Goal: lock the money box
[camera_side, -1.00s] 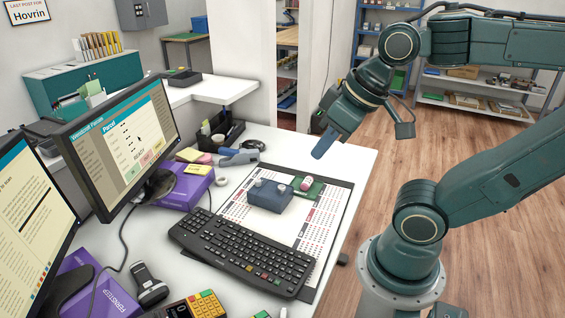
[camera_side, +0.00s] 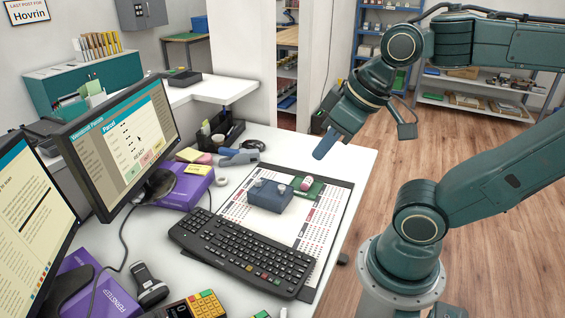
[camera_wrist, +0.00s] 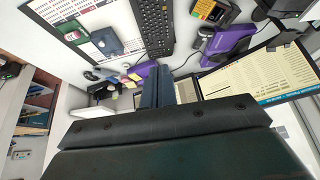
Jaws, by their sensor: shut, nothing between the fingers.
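The money box (camera_side: 270,195) is a small dark blue box on the printed desk mat. Two pale knob-like parts show on it, but I cannot tell whether either is a key or lock. The box also shows in the wrist view (camera_wrist: 106,41), at the upper left. My gripper (camera_side: 323,149) is shut and empty, in the air above the far right edge of the counter, apart from the box. In the wrist view its closed fingers (camera_wrist: 157,88) point up the middle of the picture.
A green pad (camera_side: 313,189) with a pink-and-white item (camera_side: 306,184) lies right behind the box. A black keyboard (camera_side: 243,252) lies in front. A monitor (camera_side: 125,140) and purple boxes (camera_side: 183,186) stand left. Air around my gripper is clear.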

